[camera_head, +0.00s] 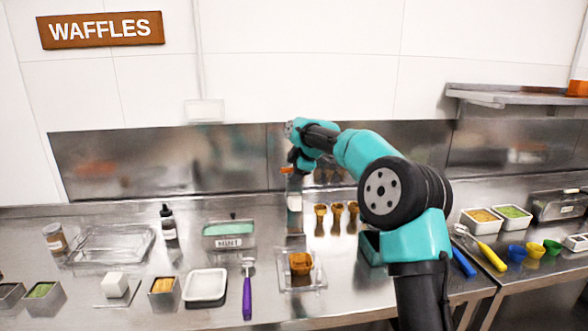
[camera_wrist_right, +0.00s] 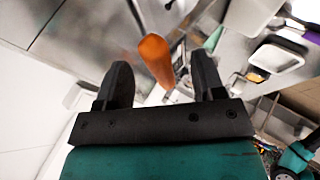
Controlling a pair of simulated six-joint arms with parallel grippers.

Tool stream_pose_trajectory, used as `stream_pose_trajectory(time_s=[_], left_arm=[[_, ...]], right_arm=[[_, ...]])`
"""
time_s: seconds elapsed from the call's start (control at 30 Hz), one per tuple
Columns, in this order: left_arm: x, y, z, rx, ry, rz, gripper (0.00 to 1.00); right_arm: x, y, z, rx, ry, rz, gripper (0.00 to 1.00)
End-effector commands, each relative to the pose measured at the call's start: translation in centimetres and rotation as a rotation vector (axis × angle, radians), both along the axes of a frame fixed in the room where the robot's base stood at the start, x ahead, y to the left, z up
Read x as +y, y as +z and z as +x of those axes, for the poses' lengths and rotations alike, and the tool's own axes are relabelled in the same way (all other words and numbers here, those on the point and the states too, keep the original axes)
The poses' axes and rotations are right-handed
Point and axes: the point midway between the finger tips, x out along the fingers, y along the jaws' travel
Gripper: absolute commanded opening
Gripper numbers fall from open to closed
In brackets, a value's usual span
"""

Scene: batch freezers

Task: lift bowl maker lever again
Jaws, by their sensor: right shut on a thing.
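My right gripper (camera_head: 292,164) is raised above the counter, near the back wall. It is shut on the orange lever handle (camera_head: 287,170) of the bowl maker. In the right wrist view, the orange handle (camera_wrist_right: 156,58) lies between the two dark fingers of the gripper (camera_wrist_right: 162,80). The bowl maker (camera_head: 295,202) shows a pale block on a narrow metal upright below the gripper; my arm hides part of it. A brown waffle bowl (camera_head: 300,263) sits on the clear tray (camera_head: 312,283) in front. My left gripper is not in view.
Several waffle cones (camera_head: 337,210) stand just right of the bowl maker. A mint tub (camera_head: 228,241), a dark bottle (camera_head: 168,222) and a purple scoop (camera_head: 247,290) are to the left. Topping tubs (camera_head: 482,220) and coloured cups (camera_head: 533,249) are to the right.

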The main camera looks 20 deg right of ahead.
Motion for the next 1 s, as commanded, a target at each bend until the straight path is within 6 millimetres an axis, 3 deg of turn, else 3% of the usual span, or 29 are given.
stream_pose_trajectory(time_s=[0.03,0.27,1.0], left_arm=[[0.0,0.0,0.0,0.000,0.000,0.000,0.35],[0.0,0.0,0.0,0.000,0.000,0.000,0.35],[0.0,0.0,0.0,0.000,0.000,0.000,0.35]], right_arm=[[-0.3,-1.3,0.4,0.009,-0.001,-0.007,0.45],[-0.6,-0.3,-0.4,0.007,-0.002,-0.007,0.45],[-3.1,10.5,-8.9,-0.004,0.000,-0.002,0.45]])
